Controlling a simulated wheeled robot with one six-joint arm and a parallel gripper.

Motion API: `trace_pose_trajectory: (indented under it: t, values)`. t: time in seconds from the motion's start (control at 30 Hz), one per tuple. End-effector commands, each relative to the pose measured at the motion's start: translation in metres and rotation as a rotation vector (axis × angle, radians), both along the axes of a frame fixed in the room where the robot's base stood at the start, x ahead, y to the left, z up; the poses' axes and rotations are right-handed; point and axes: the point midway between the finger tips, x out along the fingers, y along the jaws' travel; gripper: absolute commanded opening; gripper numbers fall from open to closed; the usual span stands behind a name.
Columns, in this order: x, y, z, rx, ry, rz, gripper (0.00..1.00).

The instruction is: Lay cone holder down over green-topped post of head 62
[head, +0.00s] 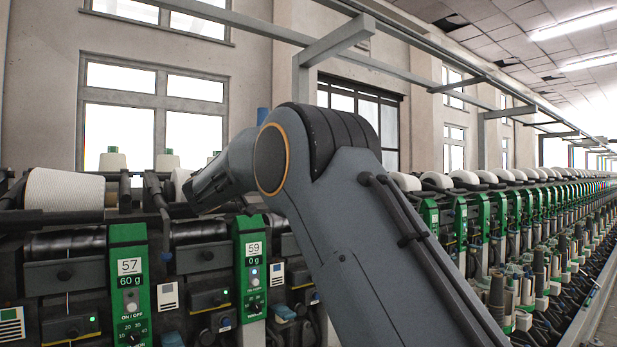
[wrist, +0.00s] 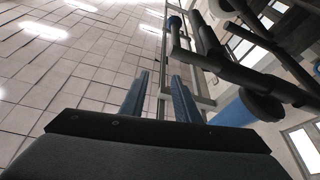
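My gripper (wrist: 160,85) shows in the wrist view with its two fingers apart and nothing seen between them. In the head view my arm hides the gripper. A black bar assembly with a round knob (wrist: 262,105), perhaps a cone holder, runs along the right of the wrist view, beside the fingers and apart from them. I cannot tell which head it belongs to. Head 62 and its post are not identifiable; my arm covers the machine right of head 59 (head: 252,247). Green tops (head: 113,150) show behind the machine at left.
Head 57 (head: 129,266) stands at left, with a large white cone (head: 64,190) above it. A long row of green heads and white cones (head: 466,178) recedes at right. A blue cylinder (wrist: 235,132) is near the gripper's right side. Ceiling tiles (wrist: 70,80) fill the wrist view's left.

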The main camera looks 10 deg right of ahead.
Motion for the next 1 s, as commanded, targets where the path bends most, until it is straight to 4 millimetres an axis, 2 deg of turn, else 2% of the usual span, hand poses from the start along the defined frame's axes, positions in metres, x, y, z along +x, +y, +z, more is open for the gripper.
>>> trace_pose_trajectory:
  t: [0.17, 0.5, 0.7, 1.0]
  values:
    - [0.001, -0.008, -0.015, -0.002, 0.003, -0.010, 0.29]
    - [0.001, -0.013, -0.079, -0.004, 0.005, -0.017, 0.29]
    - [0.016, -0.045, -0.061, -0.001, 0.000, -0.018, 0.29]
    - [0.031, -0.070, -0.051, -0.001, 0.000, -0.013, 0.29]
